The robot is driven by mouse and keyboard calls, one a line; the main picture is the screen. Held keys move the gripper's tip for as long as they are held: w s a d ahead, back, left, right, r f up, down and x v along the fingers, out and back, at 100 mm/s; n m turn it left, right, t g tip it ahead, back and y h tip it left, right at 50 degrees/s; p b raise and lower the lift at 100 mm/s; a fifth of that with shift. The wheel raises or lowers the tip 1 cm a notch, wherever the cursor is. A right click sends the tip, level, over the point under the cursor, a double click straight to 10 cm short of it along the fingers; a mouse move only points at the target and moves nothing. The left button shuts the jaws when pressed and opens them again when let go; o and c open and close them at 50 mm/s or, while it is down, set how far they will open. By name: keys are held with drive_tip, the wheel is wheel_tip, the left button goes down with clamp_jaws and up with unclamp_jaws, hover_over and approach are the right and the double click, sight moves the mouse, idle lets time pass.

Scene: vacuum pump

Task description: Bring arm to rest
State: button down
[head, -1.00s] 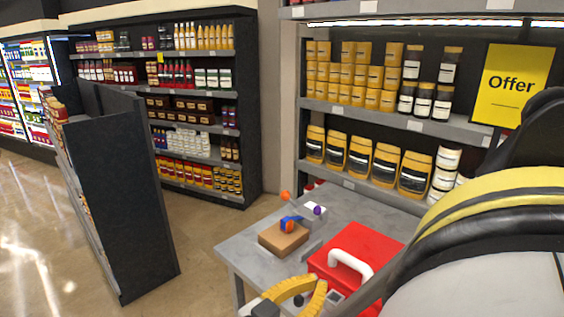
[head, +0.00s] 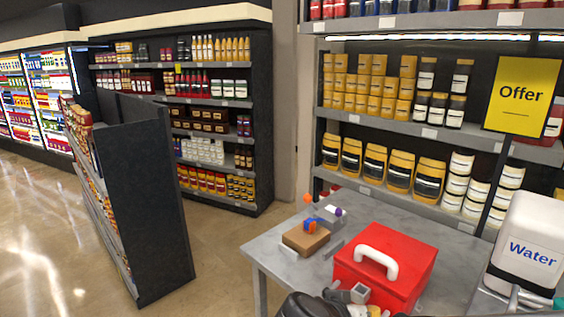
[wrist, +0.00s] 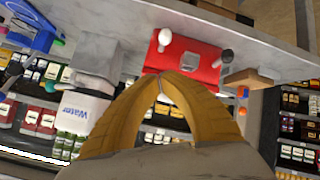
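My gripper (wrist: 162,76) shows in the wrist view with its two yellow fingers meeting at the tips and nothing visible between them. The red box (head: 386,263) with a white handle stands on the grey table in the head view. It also shows in the wrist view (wrist: 196,63), beyond my fingertips; I see no hold on it. A brown block (head: 306,240) lies left of the box, with a small blue and orange piece (head: 311,225) on it. A grey fitting (head: 357,293) is at the front of the box.
The grey table (head: 268,251) has little bare room at its left. A white water container (head: 527,245) stands at the right. Stocked shelves (head: 385,123) with an Offer sign (head: 520,94) rise behind. A dark shelf unit (head: 147,200) stands left, with open floor (head: 221,262) between.

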drive_tip(key=s+d+r+n+y, duration=0.1)
drive_tip(key=s+d+n+y, duration=0.1)
drive_tip(key=s+n+y, duration=0.2)
drive_tip(key=s+y, duration=0.3)
drive_tip(key=shift+s+d+y, duration=0.15)
drive_tip(key=shift+s+y, duration=0.15)
drive_tip(key=shift+s, duration=0.05)
idle(0.5)
